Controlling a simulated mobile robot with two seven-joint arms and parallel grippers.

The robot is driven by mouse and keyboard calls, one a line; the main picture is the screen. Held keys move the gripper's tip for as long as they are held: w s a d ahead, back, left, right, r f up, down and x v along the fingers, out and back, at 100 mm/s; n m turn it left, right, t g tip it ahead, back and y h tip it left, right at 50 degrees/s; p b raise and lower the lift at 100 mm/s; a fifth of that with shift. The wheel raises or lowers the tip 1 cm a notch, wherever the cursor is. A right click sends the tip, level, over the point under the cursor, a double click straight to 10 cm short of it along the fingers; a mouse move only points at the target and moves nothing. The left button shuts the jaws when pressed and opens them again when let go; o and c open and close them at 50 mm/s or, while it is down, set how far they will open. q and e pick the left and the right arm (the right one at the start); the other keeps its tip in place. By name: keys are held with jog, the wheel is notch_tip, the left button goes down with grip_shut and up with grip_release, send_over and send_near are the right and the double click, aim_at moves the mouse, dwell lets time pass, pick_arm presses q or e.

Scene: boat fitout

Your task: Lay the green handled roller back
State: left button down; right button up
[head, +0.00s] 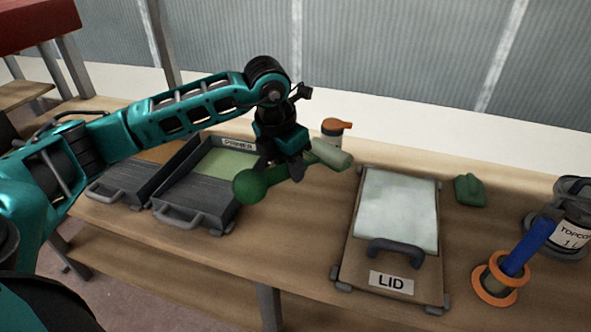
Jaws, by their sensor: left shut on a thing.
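The green handled roller has a dark green rounded handle (252,185) and a pale green roller sleeve (331,154). My left gripper (292,172) is shut on the roller's green handle and holds it above the bench, between the trays and the lid board. The gripper fingers hide the middle of the roller. A dark grey paint tray (196,196) with a green pool and a partly readable label stands just left of the roller. Another dark tray (118,184) with an orange-brown pool stands further left, partly behind my arm. My right gripper is not in view.
A board labelled LID (355,252) with a pale panel and dark handle lies right of centre. An orange-capped pot (334,130) stands behind the roller. A green block (469,190), a blue-handled orange-ringed tool (503,284) and a TOPCOAT can (566,222) stand at right. Bare bench (290,244) shows at the front.

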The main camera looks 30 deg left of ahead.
pick_arm(q)
jog(key=f+n+b, duration=0.2)
jog(key=f, duration=0.1)
jog(key=a+f+n+y+b, duration=0.1)
jog(key=f+b, duration=0.1)
jog(key=f, duration=0.1)
jog(key=f+n+b, duration=0.2)
jog(key=f+b, duration=0.1)
jog(key=f, duration=0.1)
jog(key=shift+w+a+n, duration=0.3)
jog(key=shift+w+a, duration=0.05)
jog(key=shift+f+b, duration=0.3)
jog(key=shift+f, duration=0.25)
jog(key=c, duration=0.7)
grip_release()
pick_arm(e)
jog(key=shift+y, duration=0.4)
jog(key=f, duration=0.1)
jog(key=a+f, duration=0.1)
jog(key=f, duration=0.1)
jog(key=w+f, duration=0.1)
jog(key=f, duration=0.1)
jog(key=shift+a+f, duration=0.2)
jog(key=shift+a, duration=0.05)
